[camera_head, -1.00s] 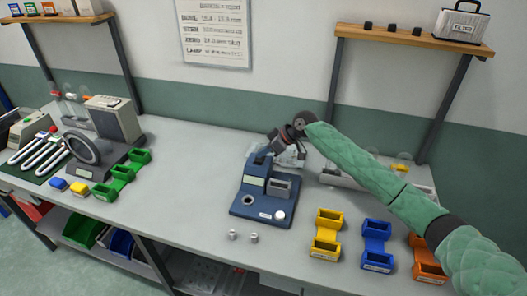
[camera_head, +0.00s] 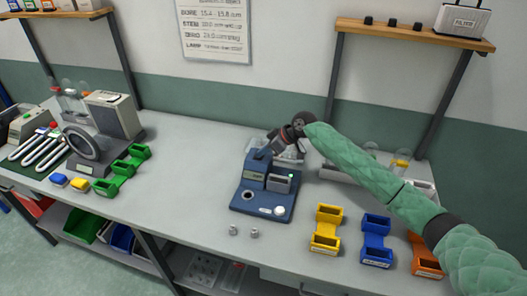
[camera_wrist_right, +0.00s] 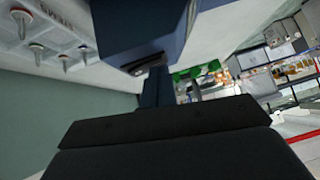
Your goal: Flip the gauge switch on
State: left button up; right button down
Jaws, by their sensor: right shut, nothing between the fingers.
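The blue gauge (camera_head: 262,205) stands on the middle of the grey bench, with a round hole, a pale round knob and a grey display block (camera_head: 279,183) on its front. A small green light (camera_head: 291,176) shows on the display block. My right gripper (camera_head: 266,153) is shut and empty at the top back of the gauge. The switch itself is hidden or too small to make out. In the right wrist view the dark gripper (camera_wrist_right: 165,112) fills the bottom, close under a blue part of the gauge (camera_wrist_right: 140,40). My left gripper is not in view.
Two small metal pieces (camera_head: 244,231) lie in front of the gauge. Yellow (camera_head: 326,231), blue (camera_head: 376,240) and orange bins stand to the right. Green bins (camera_head: 122,172) and a grey machine (camera_head: 112,115) stand to the left. Bare bench lies between.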

jog(key=shift+w+d+r+b, duration=0.1)
jog(key=shift+w+d+b, duration=0.05)
jog(key=shift+w, duration=0.25)
jog(key=shift+w+d+r+b, duration=0.1)
jog(key=shift+w+b, duration=0.05)
jog(key=shift+w, duration=0.2)
dwell(0.3)
